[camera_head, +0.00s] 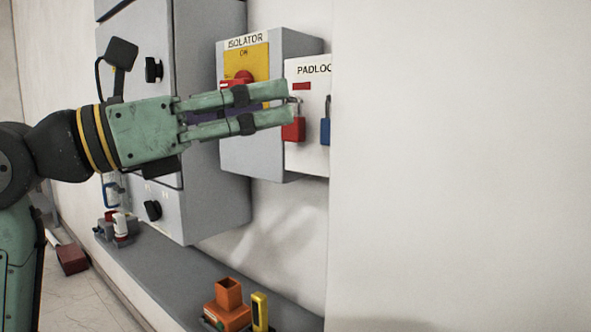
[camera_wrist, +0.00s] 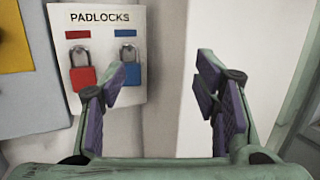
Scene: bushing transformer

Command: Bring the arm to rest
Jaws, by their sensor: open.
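My gripper (camera_head: 290,105) is stretched out to the right in the head view, in front of the isolator box and close to the padlock board. In the wrist view my gripper (camera_wrist: 165,75) is open, with nothing between its fingers. The padlock board (camera_wrist: 105,20) carries a red padlock (camera_wrist: 82,77) on the left and a blue padlock (camera_wrist: 131,72) on the right. The left finger overlaps part of both padlocks in the wrist view. In the head view the red padlock (camera_head: 293,129) hangs by the fingertips; I cannot tell whether they touch.
The isolator box (camera_head: 255,160) has a red handle on a yellow plate, partly behind my gripper. A grey cabinet (camera_head: 215,200) stands left of it. A grey shelf (camera_head: 185,268) below bears an orange object (camera_head: 228,310) and a yellow one (camera_head: 260,310). A pale wall (camera_head: 460,160) fills the right.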

